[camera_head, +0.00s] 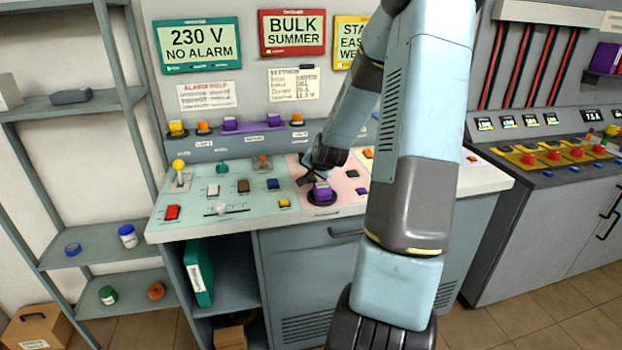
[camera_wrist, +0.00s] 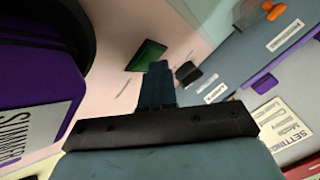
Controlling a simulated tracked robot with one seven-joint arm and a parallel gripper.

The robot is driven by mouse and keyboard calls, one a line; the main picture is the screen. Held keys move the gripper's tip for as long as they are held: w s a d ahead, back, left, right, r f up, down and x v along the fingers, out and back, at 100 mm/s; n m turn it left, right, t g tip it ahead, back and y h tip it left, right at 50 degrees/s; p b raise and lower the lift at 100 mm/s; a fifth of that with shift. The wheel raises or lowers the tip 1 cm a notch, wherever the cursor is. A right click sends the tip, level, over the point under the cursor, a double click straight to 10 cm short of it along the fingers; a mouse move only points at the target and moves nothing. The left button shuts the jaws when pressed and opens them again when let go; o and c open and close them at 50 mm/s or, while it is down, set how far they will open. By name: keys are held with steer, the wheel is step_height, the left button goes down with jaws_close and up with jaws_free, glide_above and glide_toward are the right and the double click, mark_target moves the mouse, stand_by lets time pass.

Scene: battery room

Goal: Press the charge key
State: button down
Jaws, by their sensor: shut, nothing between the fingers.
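My gripper (camera_head: 308,180) is over the pink panel of the console, beside a large purple key (camera_head: 322,191) on a round black base. In the wrist view, my gripper (camera_wrist: 158,68) is shut and empty, its tips pointing toward a green key (camera_wrist: 147,55) and a small black key (camera_wrist: 188,72). Whether the tips touch the green key cannot be told. The purple key (camera_wrist: 35,65) fills the left of the wrist view, with a white label reading "SUMMER". No label reading "charge" is legible, so I cannot tell which key is the charge key. My arm hides part of the console.
The console top (camera_head: 250,222) carries several other controls, including a red key (camera_head: 172,212), a yellow-knobbed lever (camera_head: 179,168) and a blue key (camera_head: 273,184). Signs reading "230 V NO ALARM" (camera_head: 199,44) and "BULK SUMMER" (camera_head: 292,32) hang behind. A shelf rack (camera_head: 75,112) stands left.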

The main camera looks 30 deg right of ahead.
mark_target(311, 180)
steer(key=shift+s+a+f, duration=0.1)
steer(key=shift+s+f, duration=0.05)
steer(key=shift+s, duration=0.1)
steer(key=shift+w+r, duration=0.1)
steer(key=shift+r, duration=0.8)
steer(key=shift+r, duration=2.55)
